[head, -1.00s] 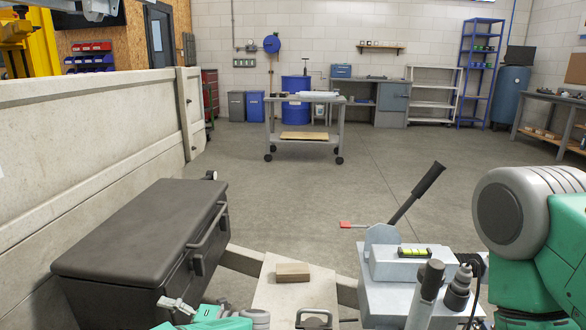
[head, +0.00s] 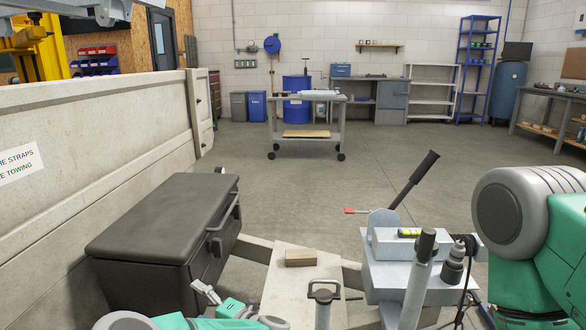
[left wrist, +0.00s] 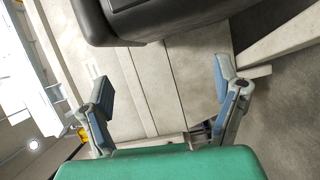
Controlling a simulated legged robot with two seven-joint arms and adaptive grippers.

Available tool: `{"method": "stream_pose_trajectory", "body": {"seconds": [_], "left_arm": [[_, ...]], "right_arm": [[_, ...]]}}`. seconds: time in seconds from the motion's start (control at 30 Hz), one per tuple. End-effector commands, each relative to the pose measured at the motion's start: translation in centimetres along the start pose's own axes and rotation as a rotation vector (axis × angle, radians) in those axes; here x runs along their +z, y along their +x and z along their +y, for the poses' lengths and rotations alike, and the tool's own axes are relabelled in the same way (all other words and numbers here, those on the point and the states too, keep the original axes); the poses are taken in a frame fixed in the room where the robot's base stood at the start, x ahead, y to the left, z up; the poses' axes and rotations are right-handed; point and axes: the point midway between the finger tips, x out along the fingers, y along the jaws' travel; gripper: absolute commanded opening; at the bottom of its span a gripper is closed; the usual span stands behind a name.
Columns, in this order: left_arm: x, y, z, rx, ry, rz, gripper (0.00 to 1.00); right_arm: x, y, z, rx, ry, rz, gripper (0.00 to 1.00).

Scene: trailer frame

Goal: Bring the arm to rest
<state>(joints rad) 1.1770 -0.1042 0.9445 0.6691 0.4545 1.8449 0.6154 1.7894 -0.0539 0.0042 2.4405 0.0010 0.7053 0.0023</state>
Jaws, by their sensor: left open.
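My left arm (head: 170,322) comes in low at the bottom left of the head view, mostly cut off by the frame edge. My left gripper (head: 206,292) shows only in part there, beside the front of the black toolbox (head: 165,215). In the left wrist view, my left gripper (left wrist: 160,78) has its two grey-blue fingers spread wide, with nothing between them. The toolbox also shows beyond the fingers at the top of the wrist view (left wrist: 170,22). My right arm (head: 545,240) fills the right side of the head view; its gripper is out of view.
A trailer wall (head: 95,140) runs along the left. A wooden block (head: 300,258) lies on the pale frame plate (head: 285,285). The hitch jack and its black-gripped lever (head: 415,180) stand right of it. A wheeled cart (head: 307,130) stands farther back on open floor.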

Motion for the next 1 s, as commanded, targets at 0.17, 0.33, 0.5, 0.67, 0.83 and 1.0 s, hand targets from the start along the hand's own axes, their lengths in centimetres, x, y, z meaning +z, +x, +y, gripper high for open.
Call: {"method": "stream_pose_trajectory", "body": {"seconds": [0.17,0.33,0.5,0.67,0.83,1.0], "left_arm": [[3.4,-3.0,-0.1,0.012,0.107,-0.262,0.83],[5.9,-8.4,-1.6,0.05,0.313,-0.613,0.83],[3.4,-14.7,-6.3,0.108,0.683,-1.037,0.83],[-5.4,-17.2,-11.7,0.114,1.091,-1.369,0.83],[-18.0,-16.5,-14.7,0.038,1.48,-1.618,0.83],[-28.4,-15.3,-14.6,-0.081,1.731,-1.771,0.83]], "right_arm": [[0.0,0.0,0.0,0.0,0.0,-0.001,0.4],[0.0,0.0,0.0,-0.001,-0.001,-0.001,0.4],[0.0,0.0,0.0,-0.001,-0.001,0.0,0.4],[0.0,0.0,0.0,0.0,-0.001,-0.001,0.4],[0.0,0.0,0.0,0.0,-0.001,-0.001,0.4],[0.0,0.0,0.0,0.0,-0.001,0.0,0.4]]}}
